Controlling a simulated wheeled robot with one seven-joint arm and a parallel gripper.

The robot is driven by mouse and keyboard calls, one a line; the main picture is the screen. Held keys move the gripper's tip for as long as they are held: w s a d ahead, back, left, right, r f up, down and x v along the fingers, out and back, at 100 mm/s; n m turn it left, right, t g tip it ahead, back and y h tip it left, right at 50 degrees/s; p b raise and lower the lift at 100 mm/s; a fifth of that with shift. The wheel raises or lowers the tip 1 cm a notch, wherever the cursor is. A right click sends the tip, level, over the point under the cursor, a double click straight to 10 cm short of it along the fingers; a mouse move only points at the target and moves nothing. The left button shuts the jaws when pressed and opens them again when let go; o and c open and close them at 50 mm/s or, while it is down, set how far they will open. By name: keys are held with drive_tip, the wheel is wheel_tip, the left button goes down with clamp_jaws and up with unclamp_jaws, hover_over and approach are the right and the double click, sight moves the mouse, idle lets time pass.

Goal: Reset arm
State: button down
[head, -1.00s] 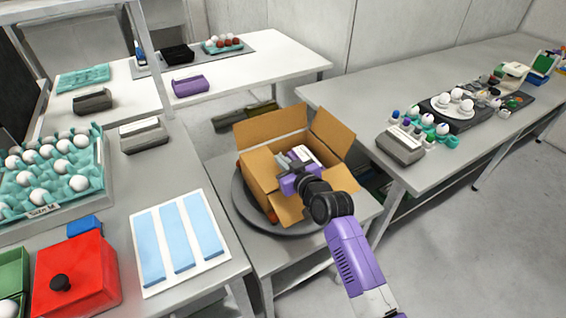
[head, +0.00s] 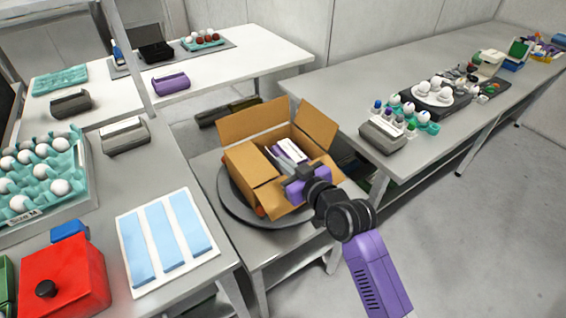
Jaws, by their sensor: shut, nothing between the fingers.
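My gripper (head: 297,190) is at the end of my purple and black arm, in the middle of the head view. It is shut and empty, at the right front side of an open cardboard box (head: 250,165). Its fingertips are partly hidden by its own body. The box stands with its flaps spread on a dark round turntable (head: 233,206). White and dark items (head: 290,150) lie inside the box; their lower parts are hidden.
A left-hand table holds an egg tray (head: 40,205), a red box (head: 65,275) and a white panel with blue strips (head: 168,240). Open floor lies at lower right.

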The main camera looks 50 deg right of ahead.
idle(0.4)
drive_tip(key=s+a+r+m+t+h, duration=0.1)
drive_tip(key=s+r+m+t+h, duration=0.1)
drive_tip(key=s+r, duration=0.25)
drive_tip(key=s+a+f+n+g+y, duration=0.1)
drive_tip(key=s+a+n+y, duration=0.1)
drive_tip(key=s+a, duration=0.8)
drive_tip(key=s+a+f+n+g+y, duration=0.1)
drive_tip(key=s+a+y, duration=0.3)
drive_tip(key=s+a, duration=0.6)
drive_tip(key=s+f+n, duration=0.1)
drive_tip(key=s, duration=0.6)
drive_tip(key=shift+a+y, duration=0.25)
drive_tip(key=shift+y, duration=0.05)
